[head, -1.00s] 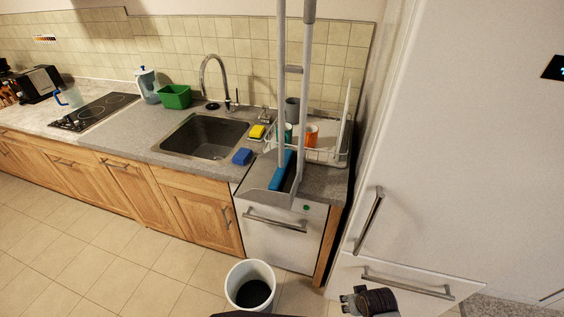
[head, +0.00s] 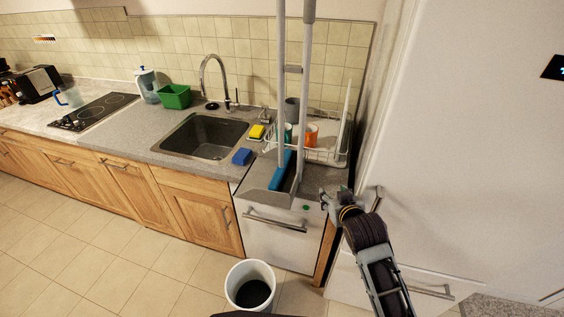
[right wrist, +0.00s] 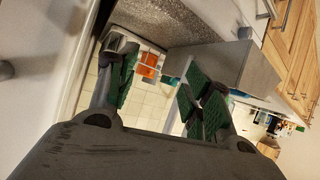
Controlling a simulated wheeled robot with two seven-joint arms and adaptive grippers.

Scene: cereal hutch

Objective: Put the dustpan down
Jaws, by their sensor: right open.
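The grey dustpan (head: 262,197) shows in the head view in front of the counter's right end, with a blue brush (head: 281,172) in it. Two long upright handles (head: 304,90) run out of the top of the picture, so their upper ends are hidden. I cannot tell whether the pan touches the counter. My right gripper (head: 332,196) is open and empty, right of the pan and apart from it. In the right wrist view its green-padded fingers (right wrist: 163,92) are spread, and a grey panel beyond them may be the dustpan. My left gripper is out of view.
A dish rack (head: 326,155) with an orange mug (head: 311,134) stands behind the dustpan. The sink (head: 203,136), a yellow sponge (head: 257,131) and a blue sponge (head: 242,157) are left. A white bin (head: 250,266) stands on the floor. The fridge (head: 460,140) fills the right.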

